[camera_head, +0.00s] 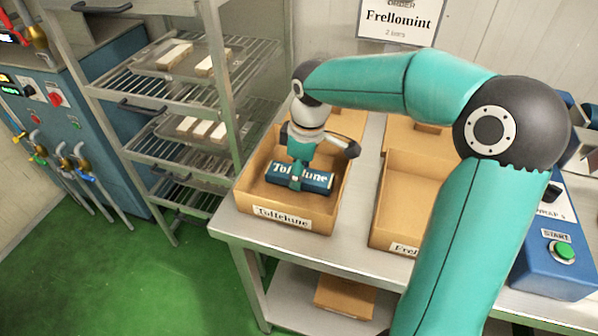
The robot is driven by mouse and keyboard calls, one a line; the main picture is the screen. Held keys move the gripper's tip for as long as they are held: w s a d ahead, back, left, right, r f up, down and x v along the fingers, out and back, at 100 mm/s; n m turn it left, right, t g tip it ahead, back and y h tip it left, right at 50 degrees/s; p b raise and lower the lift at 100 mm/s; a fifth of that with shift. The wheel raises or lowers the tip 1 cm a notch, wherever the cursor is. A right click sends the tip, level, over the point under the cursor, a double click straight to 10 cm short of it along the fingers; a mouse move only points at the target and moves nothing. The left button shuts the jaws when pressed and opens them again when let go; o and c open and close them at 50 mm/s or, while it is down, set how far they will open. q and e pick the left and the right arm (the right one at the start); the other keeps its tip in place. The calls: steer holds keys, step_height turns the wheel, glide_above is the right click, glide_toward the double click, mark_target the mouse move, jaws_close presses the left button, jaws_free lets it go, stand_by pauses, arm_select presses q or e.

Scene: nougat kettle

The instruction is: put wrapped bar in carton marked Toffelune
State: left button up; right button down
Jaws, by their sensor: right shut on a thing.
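The wrapped bar (318,182) is dark blue with white "Toffelune" lettering partly covered by the gripper. The carton marked Toffelune (247,193) is an open cardboard box with a white label on its front, at the left end of the metal table. My right gripper (297,181) points down and is shut around the middle of the bar. The bar is within the carton's opening; whether it touches the carton floor I cannot tell. My left gripper is not in view.
A second open carton, its label starting "Frel" (405,180), stands to the right. My right arm crosses in front of it. A wire rack (140,90) with trays of pale bars stands left. A blue start-button box (560,240) sits at the right. A sign reads "Frellomint" (400,18).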

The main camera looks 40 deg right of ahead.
steer(key=shift+f, duration=0.2)
stand_by(0.4)
steer(key=shift+c, duration=0.5)
jaws_free()
steer(key=shift+w, duration=0.1)
stand_by(0.4)
steer(key=shift+r+p, duration=3.3)
steer(key=shift+r, duration=0.7)
